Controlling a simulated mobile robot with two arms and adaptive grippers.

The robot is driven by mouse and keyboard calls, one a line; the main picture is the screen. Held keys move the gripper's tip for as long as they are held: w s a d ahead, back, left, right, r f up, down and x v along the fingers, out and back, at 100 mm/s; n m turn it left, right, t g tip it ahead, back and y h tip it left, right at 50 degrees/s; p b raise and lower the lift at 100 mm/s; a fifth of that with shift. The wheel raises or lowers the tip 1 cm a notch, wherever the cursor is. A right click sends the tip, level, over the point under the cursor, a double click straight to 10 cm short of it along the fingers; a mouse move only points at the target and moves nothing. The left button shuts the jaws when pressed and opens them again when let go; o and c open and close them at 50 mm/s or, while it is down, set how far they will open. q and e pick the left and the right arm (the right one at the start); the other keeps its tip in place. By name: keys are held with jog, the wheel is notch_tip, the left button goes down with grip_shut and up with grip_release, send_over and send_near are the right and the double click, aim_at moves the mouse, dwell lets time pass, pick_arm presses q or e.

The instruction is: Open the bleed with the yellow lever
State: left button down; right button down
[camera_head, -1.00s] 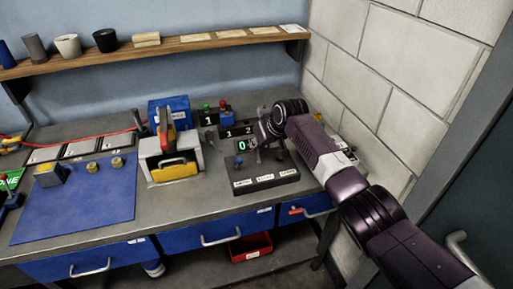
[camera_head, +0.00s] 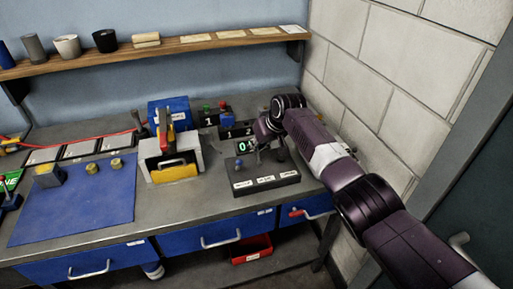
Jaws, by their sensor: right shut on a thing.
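A black control box (camera_head: 266,183) with three white labels along its front stands on the bench, with a blue-knobbed lever (camera_head: 239,163) at its left. My right gripper (camera_head: 259,146) is over the middle of this box, behind its labels. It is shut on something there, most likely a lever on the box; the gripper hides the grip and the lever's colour. I cannot make out a yellow lever knob for certain. A small display (camera_head: 243,147) with a green 0 shows just left of the gripper. My left gripper is out of view.
A white and yellow machine (camera_head: 190,157) stands left of the box. Behind are a blue box (camera_head: 170,112) and black blocks numbered 1 and 2 (camera_head: 238,132). A blue mat (camera_head: 100,208) lies at the left. The block wall (camera_head: 395,90) is close on the right.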

jog(key=shift+w+r, duration=0.35)
jog(key=shift+r, duration=0.15)
jog(key=c, duration=2.2)
grip_release()
jog(key=o, duration=0.3)
jog(key=shift+f, duration=0.1)
jog(key=shift+o, duration=0.3)
jog(key=shift+s+f, duration=0.15)
jog(key=shift+s, duration=0.1)
jog(key=v, duration=1.2)
jog(key=shift+d, duration=0.15)
jog(key=shift+f, duration=0.1)
